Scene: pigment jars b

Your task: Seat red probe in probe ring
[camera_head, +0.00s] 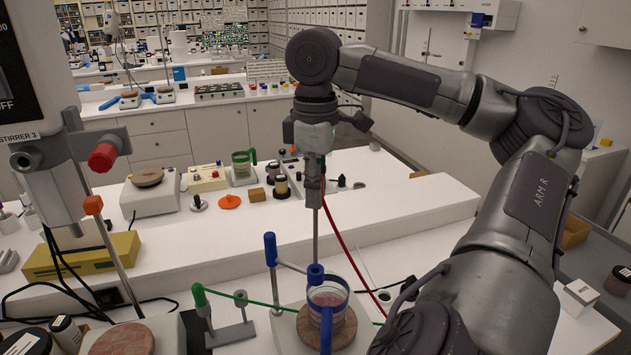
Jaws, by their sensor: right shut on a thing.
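My right gripper (314,178) points straight down and is shut on the upper part of the red probe, a thin upright grey metal rod (316,228) with a red cable (343,245) trailing from it. The rod's lower end meets a small blue ring (316,271), which I take as the probe ring, above a glass beaker (328,298). I cannot tell whether the tip is inside the ring or just over it. The beaker has a blue handle, pinkish contents and stands on a brown round plate. My left gripper is out of view.
A blue-topped post (271,251) stands left of the beaker, with a green-ended rod (199,295) and a grey stand (230,334) beside it. A stirrer (50,165) hangs at the left. A raised white shelf (390,222) behind holds jars and a green-handled beaker (242,164).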

